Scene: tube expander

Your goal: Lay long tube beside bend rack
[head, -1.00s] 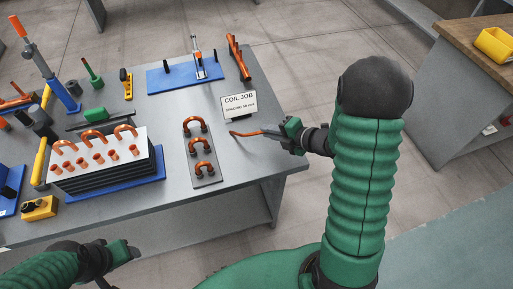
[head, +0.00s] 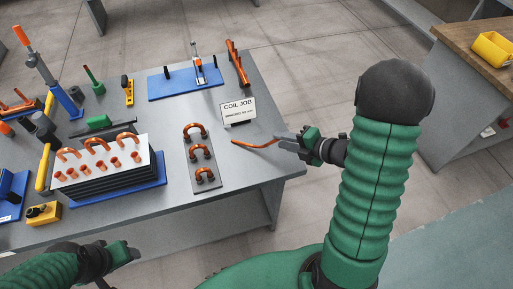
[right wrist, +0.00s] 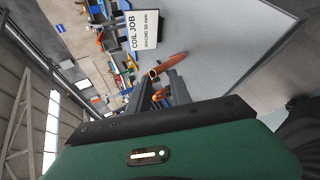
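The long copper tube (head: 255,142) lies on the grey table near its right edge, below the sign and right of the bend rack, with a gap between. The bend rack (head: 206,187) is a grey plate with three copper U-bends. My right gripper (head: 279,141) is at the tube's right end, coming from the right. In the right wrist view its fingers (right wrist: 160,92) stand apart, and the tube (right wrist: 168,64) shows at their tips, not visibly clamped. The tube's far end is partly hidden by the fingers. My left gripper (head: 132,249) is low in front of the table; its finger gap is unclear.
The "COIL JOB" sign (head: 238,109) stands just above the tube. A black finned block (head: 105,182) with copper bends and stubs sits on a blue base at left. A blue fixture plate (head: 170,89) and copper tubes (head: 237,64) lie at the back. Table around the tube is clear.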

